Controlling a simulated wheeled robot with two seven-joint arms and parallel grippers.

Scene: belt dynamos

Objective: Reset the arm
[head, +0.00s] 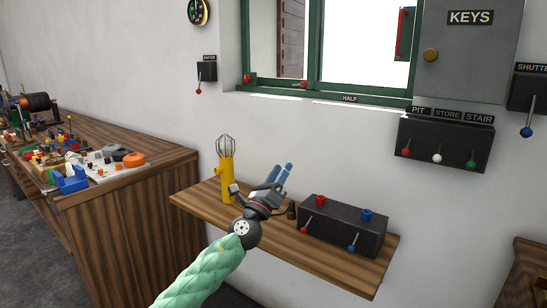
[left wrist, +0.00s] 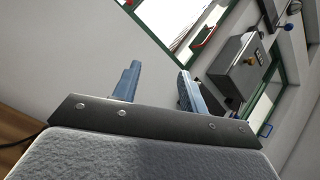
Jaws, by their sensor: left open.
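My left gripper (head: 279,174) is in the head view, at the end of my green-sleeved arm that comes up from the bottom. It is raised in front of the wooden wall shelf (head: 347,278), between a yellow lamp (head: 226,178) and a black switch box (head: 342,228). Its blue fingers are apart in the left wrist view (left wrist: 157,86), with nothing between them. Behind them are the wall and a window. My right gripper is in neither view.
A workbench (head: 120,172) with many small parts stands at the left. Above the shelf are a green-framed window (head: 318,90), a grey KEYS cabinet (head: 467,50) and a black PIT, STORE, STAIR lever box (head: 446,143). Another wooden surface (head: 528,270) is at the lower right.

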